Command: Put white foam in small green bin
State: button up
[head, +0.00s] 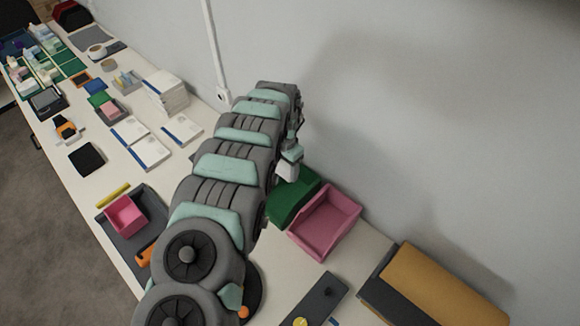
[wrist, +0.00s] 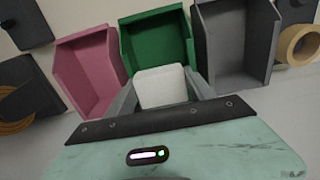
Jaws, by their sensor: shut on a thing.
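The white foam (wrist: 162,88) is a pale block held between the two fingers of my gripper (wrist: 160,95). In the head view the foam (head: 288,171) hangs below my gripper (head: 291,158), close to the small green bin (head: 287,204). In the wrist view the green bin (wrist: 157,38) is open and lies straight beyond the foam, whose far edge overlaps the bin's near part. I cannot tell the foam's height over the bin. My arm hides part of the green bin in the head view.
A pink bin (head: 325,222) stands right beside the green one; it also shows in the wrist view (wrist: 88,68). A grey bin (wrist: 236,45) flanks the other side, with a tape roll (wrist: 297,45) beyond. A wall rises behind.

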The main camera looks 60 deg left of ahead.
notch_tip(320, 180, down, 7)
jog(key=b, duration=0.4)
jog(key=shift+r, duration=0.15)
dwell(0.5)
jog(key=o, duration=1.4)
jog(key=shift+r, duration=0.15)
jog(key=shift+r+p, duration=2.7)
jog(key=shift+r, duration=1.75)
jog(key=shift+r+p, duration=1.05)
jog(key=shift+r, duration=1.9)
jog(key=shift+s, duration=0.15)
